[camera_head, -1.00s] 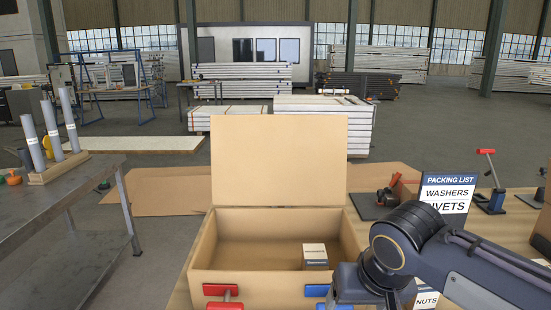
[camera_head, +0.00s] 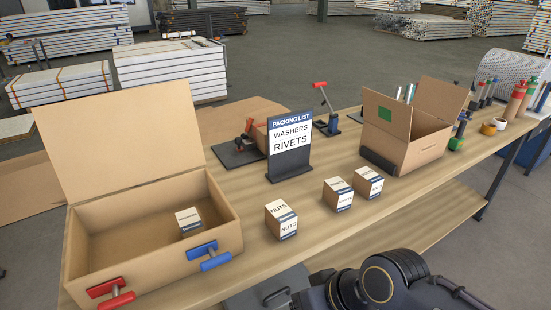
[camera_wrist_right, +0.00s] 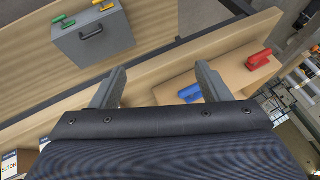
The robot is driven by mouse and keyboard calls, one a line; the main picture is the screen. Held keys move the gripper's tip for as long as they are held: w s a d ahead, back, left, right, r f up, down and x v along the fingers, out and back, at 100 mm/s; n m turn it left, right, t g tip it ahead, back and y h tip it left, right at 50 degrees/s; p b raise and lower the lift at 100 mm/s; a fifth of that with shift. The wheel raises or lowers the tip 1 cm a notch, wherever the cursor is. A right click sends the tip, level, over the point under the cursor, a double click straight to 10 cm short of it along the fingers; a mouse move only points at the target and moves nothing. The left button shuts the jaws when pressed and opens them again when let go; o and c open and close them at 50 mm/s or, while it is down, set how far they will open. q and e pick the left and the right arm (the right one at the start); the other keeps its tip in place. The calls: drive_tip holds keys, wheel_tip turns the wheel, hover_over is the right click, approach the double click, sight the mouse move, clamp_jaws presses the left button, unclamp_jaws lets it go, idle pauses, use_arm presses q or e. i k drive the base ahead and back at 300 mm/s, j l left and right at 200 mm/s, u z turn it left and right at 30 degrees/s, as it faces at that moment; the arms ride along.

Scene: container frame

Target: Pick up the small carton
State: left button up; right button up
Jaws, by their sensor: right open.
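Several small cartons with white and blue labels show in the head view. One (camera_head: 189,221) sits inside the large open box (camera_head: 150,262), near its right wall. A carton marked NUTS (camera_head: 281,220) stands on the bench right of the box. Two more, a middle carton (camera_head: 338,195) and a right carton (camera_head: 368,183), stand close together further right; their labels are too small to read surely. My right gripper (camera_wrist_right: 161,78) is open and empty in the right wrist view, over the bench edge. Part of a carton (camera_wrist_right: 9,163) shows at that view's lower left. My left gripper is out of view.
A packing list sign (camera_head: 290,146) reading WASHERS and RIVETS stands behind the cartons. An open cardboard box (camera_head: 418,140) stands further right. The large box has red (camera_head: 110,292) and blue (camera_head: 208,256) handles. A grey case (camera_wrist_right: 93,37) lies below the bench top.

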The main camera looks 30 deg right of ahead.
sight(339, 195)
drive_tip(key=z, duration=1.55)
drive_tip(key=i+l+u, duration=0.1)
drive_tip(key=u, duration=0.3)
drive_tip(key=l+u, duration=0.1)
drive_tip(key=u, duration=0.25)
drive_tip(key=i+l+u, duration=0.1)
drive_tip(key=u, duration=0.3)
drive_tip(key=l+u, duration=0.2)
drive_tip(key=u, duration=0.15)
drive_tip(key=i+l+u, duration=0.1)
drive_tip(key=l+u, duration=0.2)
drive_tip(key=l, duration=0.6)
drive_tip(key=l+u, duration=0.3)
drive_tip(key=l, duration=1)
